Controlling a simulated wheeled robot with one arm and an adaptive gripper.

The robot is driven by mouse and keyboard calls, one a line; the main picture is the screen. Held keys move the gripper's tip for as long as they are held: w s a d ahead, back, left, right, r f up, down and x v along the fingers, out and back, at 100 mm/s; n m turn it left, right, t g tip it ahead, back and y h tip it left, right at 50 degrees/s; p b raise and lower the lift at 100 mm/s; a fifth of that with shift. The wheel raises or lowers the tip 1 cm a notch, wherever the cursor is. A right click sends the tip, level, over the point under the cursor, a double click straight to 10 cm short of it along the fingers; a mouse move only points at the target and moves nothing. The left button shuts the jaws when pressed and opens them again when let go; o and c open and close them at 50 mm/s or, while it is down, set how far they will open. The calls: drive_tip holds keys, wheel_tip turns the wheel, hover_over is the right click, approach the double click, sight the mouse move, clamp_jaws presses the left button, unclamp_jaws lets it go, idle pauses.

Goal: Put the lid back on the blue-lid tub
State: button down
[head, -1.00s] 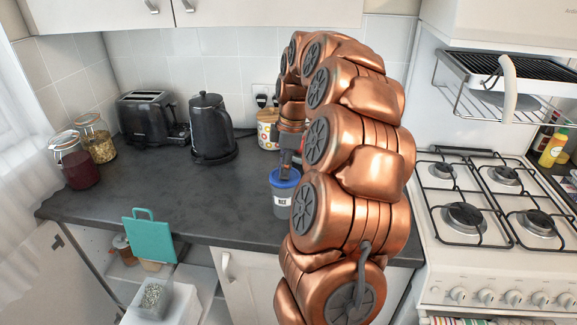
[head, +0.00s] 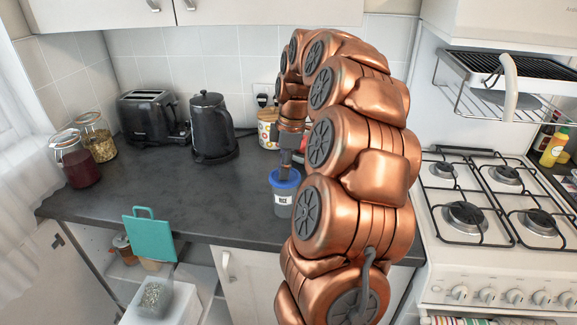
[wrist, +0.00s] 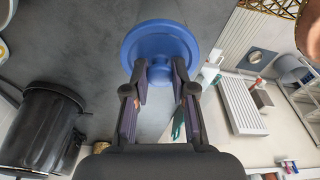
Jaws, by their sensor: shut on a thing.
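The tub (head: 283,204) is grey and translucent with a "RICE" label. It stands upright near the counter's front edge, left of my arm. The round blue lid (head: 284,180) shows at the tub's top in the head view, looking about level; I cannot tell if it is fully seated. In the wrist view the lid (wrist: 160,42) lies just beyond my fingertips and hides the tub's mouth. My gripper (wrist: 160,72) is shut on the lid from above, with its fingers at the lid's near part. In the head view my gripper (head: 285,166) is partly hidden by my arm.
The dark counter (head: 180,205) has free room left of the tub. A black kettle (head: 211,128), a toaster (head: 150,118) and two jars (head: 77,158) stand farther left. A patterned canister (head: 267,130) is behind. The gas stove (head: 490,210) is at right.

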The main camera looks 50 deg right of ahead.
drive_tip(key=shift+s+a+r, duration=0.1)
drive_tip(key=shift+s+a, duration=0.05)
idle(0.8)
drive_tip(key=c, duration=0.9)
unclamp_jaws()
drive_tip(key=o, duration=0.5)
drive_tip(key=shift+r+p, duration=0.95)
drive_tip(key=shift+r, duration=2.5)
